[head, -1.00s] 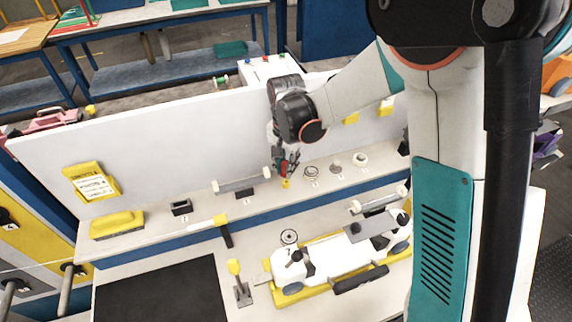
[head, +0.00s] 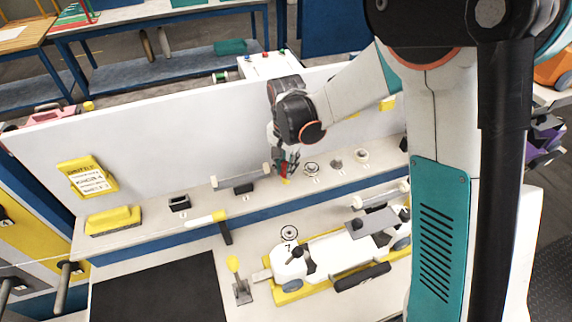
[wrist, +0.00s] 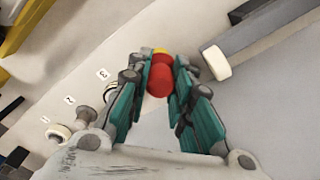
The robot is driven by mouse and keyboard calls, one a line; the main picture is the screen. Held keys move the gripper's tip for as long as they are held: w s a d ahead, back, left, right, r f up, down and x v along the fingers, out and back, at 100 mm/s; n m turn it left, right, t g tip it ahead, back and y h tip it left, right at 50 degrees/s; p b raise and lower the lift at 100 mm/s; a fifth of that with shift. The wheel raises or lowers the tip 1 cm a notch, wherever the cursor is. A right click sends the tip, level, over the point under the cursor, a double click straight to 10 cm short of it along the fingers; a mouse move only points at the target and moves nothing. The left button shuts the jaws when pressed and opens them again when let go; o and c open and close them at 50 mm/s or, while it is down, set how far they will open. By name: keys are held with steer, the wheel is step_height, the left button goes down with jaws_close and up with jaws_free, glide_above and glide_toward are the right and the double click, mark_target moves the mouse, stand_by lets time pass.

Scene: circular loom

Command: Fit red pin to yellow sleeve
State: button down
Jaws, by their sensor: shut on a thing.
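My gripper (head: 286,166) hangs over the back shelf of the bench, pointing down. It is shut on the red pin (wrist: 160,76), whose rounded red end sits between the teal fingers in the wrist view. The red pin also shows as a small red patch (head: 284,170) in the head view. The yellow sleeve (head: 286,181) shows directly below the pin at shelf level. In the wrist view only a thin yellow edge (wrist: 159,50) of it shows beyond the pin. Whether the pin touches or enters the sleeve I cannot tell.
A grey roller with pale ends (head: 242,177) lies just left of my gripper. Round parts (head: 312,169) stand along the shelf to the right. A white panel (head: 190,125) rises behind. A white and yellow shuttle (head: 330,260) lies in front.

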mark_target(286, 163)
steer(key=shift+f, duration=0.3)
stand_by(0.4)
steer(key=shift+f+b, duration=0.35)
steer(key=shift+b, duration=0.2)
steer(key=shift+f, duration=0.1)
steer(key=c, duration=1.3)
jaws_free()
steer(key=shift+c, duration=0.2)
step_height(286, 163, up, 12)
steer(key=shift+r, duration=0.1)
